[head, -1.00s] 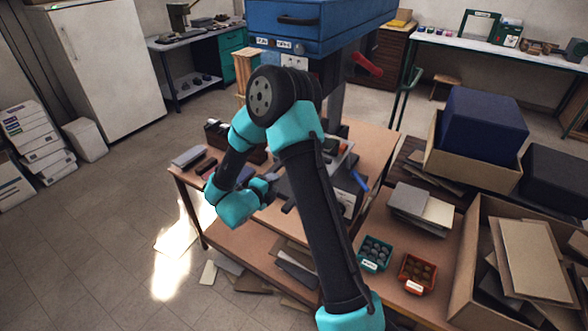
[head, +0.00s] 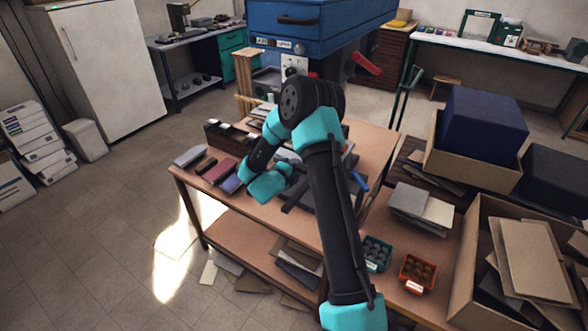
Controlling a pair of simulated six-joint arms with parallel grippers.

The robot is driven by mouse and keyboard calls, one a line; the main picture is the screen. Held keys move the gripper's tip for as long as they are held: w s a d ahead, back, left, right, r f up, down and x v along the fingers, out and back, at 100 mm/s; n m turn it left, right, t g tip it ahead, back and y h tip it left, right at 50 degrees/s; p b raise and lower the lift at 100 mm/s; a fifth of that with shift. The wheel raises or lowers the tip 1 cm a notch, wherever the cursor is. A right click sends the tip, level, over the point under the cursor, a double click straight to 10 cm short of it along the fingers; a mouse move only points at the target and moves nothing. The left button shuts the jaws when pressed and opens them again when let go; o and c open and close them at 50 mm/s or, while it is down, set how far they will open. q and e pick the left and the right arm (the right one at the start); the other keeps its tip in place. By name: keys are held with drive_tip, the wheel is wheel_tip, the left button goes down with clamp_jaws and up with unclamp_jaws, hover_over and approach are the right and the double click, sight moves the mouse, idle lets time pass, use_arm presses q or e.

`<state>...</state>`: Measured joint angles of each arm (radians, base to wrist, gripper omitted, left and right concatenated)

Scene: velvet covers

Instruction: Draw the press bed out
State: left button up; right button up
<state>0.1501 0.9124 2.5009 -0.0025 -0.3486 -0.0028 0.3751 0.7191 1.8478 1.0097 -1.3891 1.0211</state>
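The blue press (head: 335,35) stands at the back of the wooden table, with a handle on its front, a small control panel (head: 293,66) and a red lever (head: 366,63) at its right. My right arm reaches across in front of it. The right gripper (head: 292,197) points toward the table middle, low over the top. Its dark fingers blend with dark grey parts there, so its opening and any contact are unclear. The press bed is mostly hidden behind my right arm, and I cannot make out how far out it is. My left gripper is not in view.
Coloured velvet pieces (head: 219,171) and a dark rack (head: 228,138) lie on the table's left side. A blue tool (head: 358,180) lies right of my arm. A green bin (head: 376,253), an orange bin (head: 418,273) and cardboard boxes (head: 474,171) stand at right.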

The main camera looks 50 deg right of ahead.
drive_tip(key=shift+c, duration=0.5)
clamp_jaws()
